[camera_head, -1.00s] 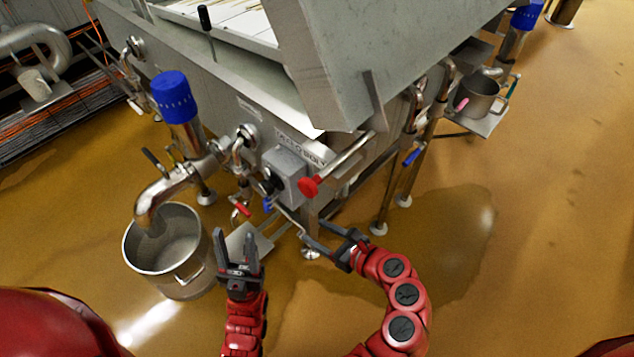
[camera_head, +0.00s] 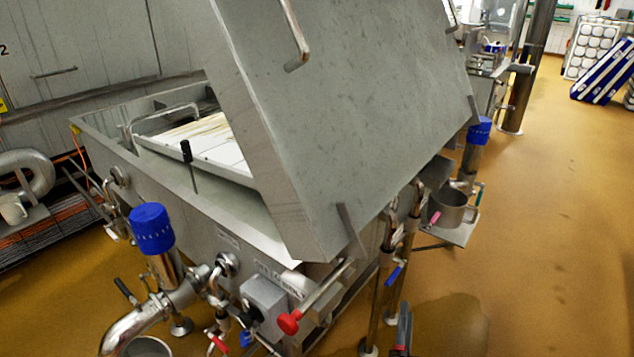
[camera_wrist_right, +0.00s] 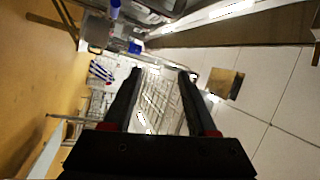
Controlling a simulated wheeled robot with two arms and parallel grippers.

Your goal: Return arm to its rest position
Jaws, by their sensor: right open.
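My right gripper (camera_wrist_right: 160,72) is open in the right wrist view, with its two dark fingers apart and nothing between them. In the head view only a dark tip of the right gripper (camera_head: 402,330) shows at the bottom edge, right of the red-knobbed handle (camera_head: 290,322). The rest of that arm is below the picture. My left gripper is out of view.
The large grey steel vat (camera_head: 225,200) with its raised lid (camera_head: 340,110) fills the middle. A blue-capped pipe (camera_head: 152,230) stands at its front left. A metal pot (camera_head: 450,208) sits on a side shelf. Open yellow floor (camera_head: 570,240) lies to the right.

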